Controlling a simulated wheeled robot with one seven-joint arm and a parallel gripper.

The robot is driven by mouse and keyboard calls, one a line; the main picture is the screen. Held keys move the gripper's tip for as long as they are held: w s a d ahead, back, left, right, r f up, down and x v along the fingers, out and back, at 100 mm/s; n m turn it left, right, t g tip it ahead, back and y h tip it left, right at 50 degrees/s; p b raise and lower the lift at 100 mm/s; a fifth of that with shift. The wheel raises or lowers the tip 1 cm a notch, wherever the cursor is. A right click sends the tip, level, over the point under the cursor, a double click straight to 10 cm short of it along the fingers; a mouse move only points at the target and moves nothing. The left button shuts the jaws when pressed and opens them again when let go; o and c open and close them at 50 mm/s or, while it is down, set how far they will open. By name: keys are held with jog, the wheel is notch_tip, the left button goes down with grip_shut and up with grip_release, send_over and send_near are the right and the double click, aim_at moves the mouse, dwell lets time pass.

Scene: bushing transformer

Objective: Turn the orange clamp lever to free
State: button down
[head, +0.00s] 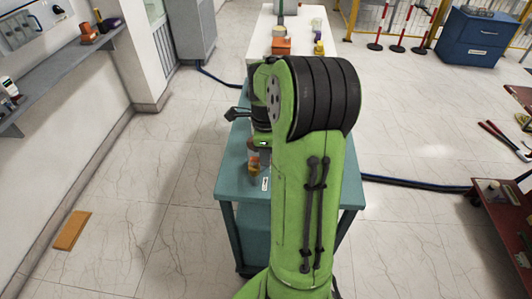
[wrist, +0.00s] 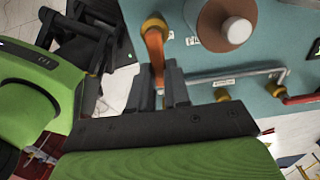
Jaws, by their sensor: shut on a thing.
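The orange clamp lever (wrist: 154,45) shows in the wrist view, running down from a round yellow-orange pivot on a teal surface (wrist: 275,50). Its lower end lies between the dark fingers of my gripper (wrist: 160,84), which is shut on it. The gripped end is partly hidden by the fingers. In the head view my green arm covers most of the work area, and the lever cannot be made out clearly there.
Beside the lever are a brown disc with a white knob (wrist: 236,30), a grey pipe (wrist: 238,74) with yellow fittings, and a red handle (wrist: 301,98). A teal table (head: 232,165) stands under my arm. The floor to its left is mostly clear.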

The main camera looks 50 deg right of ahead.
dwell(0.3)
jog(key=c, duration=1.1)
grip_release()
notch_tip(320, 180, up, 16)
jog(key=p, duration=0.4)
jog(key=shift+f, duration=0.1)
